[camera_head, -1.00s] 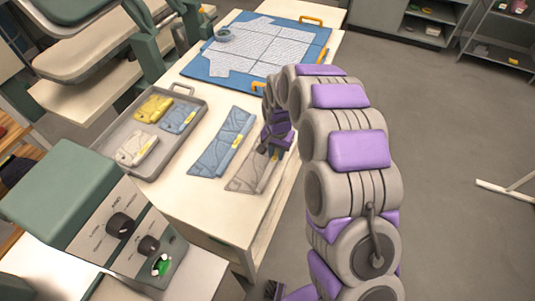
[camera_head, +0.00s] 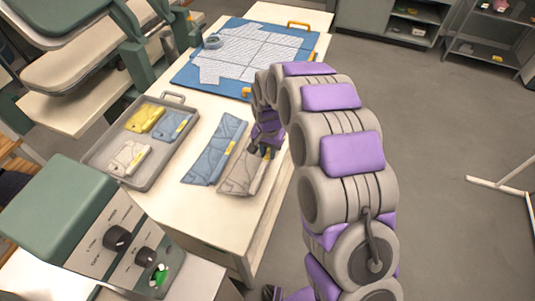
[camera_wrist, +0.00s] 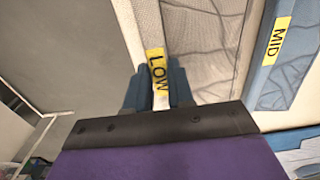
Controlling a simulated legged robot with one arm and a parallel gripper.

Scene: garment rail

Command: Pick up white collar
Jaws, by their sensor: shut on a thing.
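The white collar (camera_head: 238,176) is a pale, wrinkled flat piece at the front right of the white table, beside a blue collar (camera_head: 213,150). In the wrist view the white collar (camera_wrist: 215,45) carries a yellow "LOW" tag (camera_wrist: 157,70) on its edge band. My gripper (camera_head: 265,152) is at the collar's right edge. In the wrist view my gripper (camera_wrist: 158,88) has its blue fingers shut on the edge band, around the tag's lower end. I cannot tell whether the collar is lifted off the table.
A grey tray (camera_head: 98,163) with yellow, blue and white pieces stands on the left. A blue board (camera_head: 189,82) with printed sheets lies at the back. The blue collar's "MID" tag (camera_wrist: 277,42) is close by. A green control box (camera_head: 60,200) stands front left. Floor (camera_head: 440,130) is open on the right.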

